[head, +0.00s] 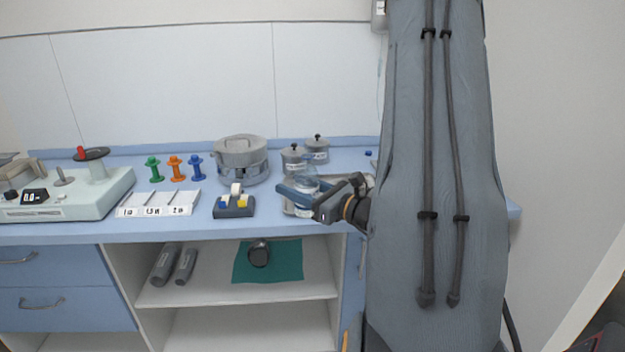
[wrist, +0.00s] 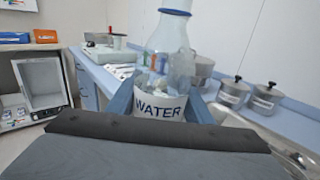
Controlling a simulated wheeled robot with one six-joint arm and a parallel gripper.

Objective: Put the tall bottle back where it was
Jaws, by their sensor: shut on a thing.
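The tall bottle (wrist: 172,45) is clear, with a white label reading WATER, and stands upright in the wrist view. My gripper (wrist: 158,103) is shut on it, with a blue finger on each side of the labelled part. In the head view the bottle (head: 307,183) is partly hidden behind my gripper (head: 297,190), over the metal tray (head: 291,210) at the right of the blue counter. I cannot tell whether its base touches the tray. My forearm hides part of the tray.
Two lidded grey jars (head: 294,160) stand just behind the bottle. A round steel container (head: 241,160) and a tape dispenser (head: 234,205) are to the left. A divided white tray (head: 158,203) and several coloured spools (head: 175,168) stand farther left. A shelf (head: 210,292) lies below.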

